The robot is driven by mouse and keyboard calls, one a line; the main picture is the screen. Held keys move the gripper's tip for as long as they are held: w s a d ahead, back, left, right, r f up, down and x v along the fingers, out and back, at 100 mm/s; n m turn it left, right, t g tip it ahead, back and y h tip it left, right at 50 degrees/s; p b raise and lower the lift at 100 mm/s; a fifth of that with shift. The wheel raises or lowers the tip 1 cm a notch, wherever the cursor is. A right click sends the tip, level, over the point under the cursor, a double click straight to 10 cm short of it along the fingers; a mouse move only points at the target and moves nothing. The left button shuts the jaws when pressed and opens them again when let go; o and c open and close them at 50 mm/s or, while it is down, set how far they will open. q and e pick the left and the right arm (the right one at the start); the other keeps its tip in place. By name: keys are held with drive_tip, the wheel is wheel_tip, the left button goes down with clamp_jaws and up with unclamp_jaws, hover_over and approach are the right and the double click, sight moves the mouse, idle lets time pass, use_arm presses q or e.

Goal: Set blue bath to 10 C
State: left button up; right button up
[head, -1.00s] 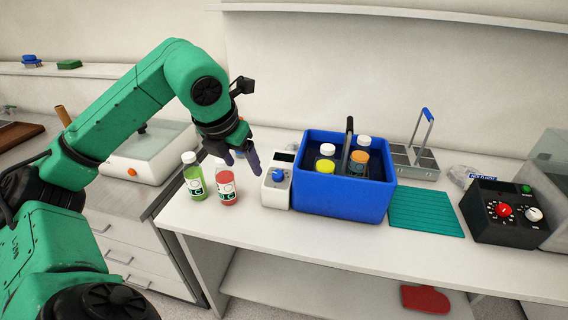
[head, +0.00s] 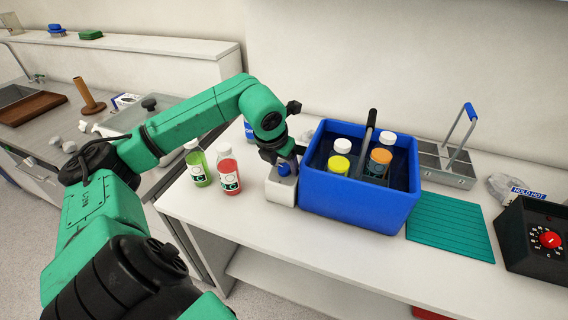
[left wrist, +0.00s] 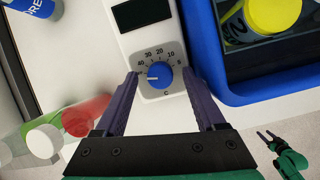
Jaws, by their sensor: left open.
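The blue bath (head: 360,208) is a blue tub holding several capped bottles. A white control box (head: 281,190) stands against its left side. In the left wrist view the box has a round blue knob (left wrist: 160,75) on a grey dial with numbers, 10 on the right side and 40 on the left. The knob's white mark points left, on the high-number side. A dark display (left wrist: 142,13) sits above; no reading shows. My left gripper (head: 284,163) is open over the box, its fingers on either side of the knob, apart from it. My right gripper (left wrist: 267,136) hangs open and empty.
A green bottle (head: 198,168) and a red bottle (head: 229,177) stand left of the box. A blue-labelled container (head: 249,132) is behind. A teal mat (head: 450,226), a metal carrier (head: 446,165) and a black dial box (head: 537,240) are to the right.

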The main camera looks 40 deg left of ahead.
use_arm(q)
drive_tip(key=shift+f, duration=0.3)
clamp_jaws()
